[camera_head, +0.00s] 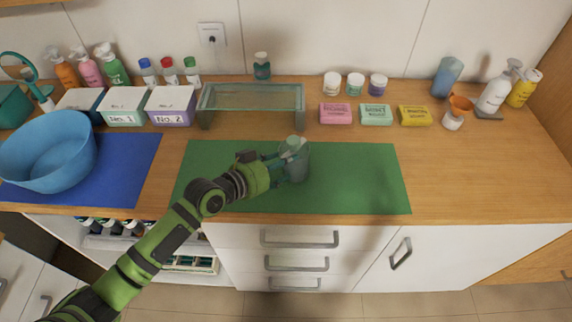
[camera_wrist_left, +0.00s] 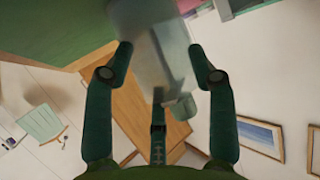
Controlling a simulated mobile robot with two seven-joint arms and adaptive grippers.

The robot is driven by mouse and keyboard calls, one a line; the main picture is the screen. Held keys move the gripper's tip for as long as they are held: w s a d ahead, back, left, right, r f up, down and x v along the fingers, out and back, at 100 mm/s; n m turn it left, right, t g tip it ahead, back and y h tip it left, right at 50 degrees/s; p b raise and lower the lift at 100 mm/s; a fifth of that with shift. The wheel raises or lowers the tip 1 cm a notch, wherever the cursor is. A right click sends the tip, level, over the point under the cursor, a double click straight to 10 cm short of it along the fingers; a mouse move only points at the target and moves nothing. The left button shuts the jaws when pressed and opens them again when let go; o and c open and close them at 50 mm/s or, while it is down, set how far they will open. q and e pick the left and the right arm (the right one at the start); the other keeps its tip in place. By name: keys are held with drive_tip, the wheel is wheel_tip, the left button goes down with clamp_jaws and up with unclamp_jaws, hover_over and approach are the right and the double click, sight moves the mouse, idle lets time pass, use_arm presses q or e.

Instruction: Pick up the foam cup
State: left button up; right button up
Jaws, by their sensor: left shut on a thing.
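The foam cup looks like a translucent, greyish cup (camera_head: 295,160) over the green mat (camera_head: 350,185) in the head view. My left gripper (camera_head: 285,163) reaches it from the left and is shut on it. In the left wrist view, the cup (camera_wrist_left: 155,50) shows as a clear, pale shape between the two fingertips of the left gripper (camera_wrist_left: 166,62). I cannot tell whether its base touches the mat. My right gripper is not in view.
A blue basin (camera_head: 45,150) sits on a blue mat (camera_head: 120,175) at left. Behind the green mat stand a glass shelf (camera_head: 250,98) and a row of pink (camera_head: 335,114), mint (camera_head: 376,114) and yellow soaps (camera_head: 414,115). Bottles line the wall. The counter right of the mat is clear.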

use_arm(q)
drive_tip(key=shift+s+f, duration=0.25)
drive_tip(key=shift+f, duration=0.4)
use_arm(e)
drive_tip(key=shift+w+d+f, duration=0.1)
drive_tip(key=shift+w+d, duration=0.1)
use_arm(q)
drive_tip(key=shift+r, duration=0.15)
drive_tip(key=shift+w+r, duration=0.2)
drive_tip(key=shift+r, duration=0.25)
wheel_tip(320, 180, up, 3)
drive_tip(key=shift+w+b, duration=0.1)
drive_tip(key=shift+b, duration=0.4)
clamp_jaws()
drive_tip(key=s+d+r+b, duration=0.2)
drive_tip(key=s+d+r, duration=0.3)
drive_tip(key=d, duration=0.5)
wheel_tip(320, 180, up, 2)
drive_tip(key=shift+s+r, duration=0.1)
drive_tip(key=shift+s, duration=0.1)
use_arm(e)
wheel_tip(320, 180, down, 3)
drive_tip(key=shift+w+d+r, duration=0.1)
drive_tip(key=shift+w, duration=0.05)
use_arm(q)
drive_tip(key=shift+d, duration=0.15)
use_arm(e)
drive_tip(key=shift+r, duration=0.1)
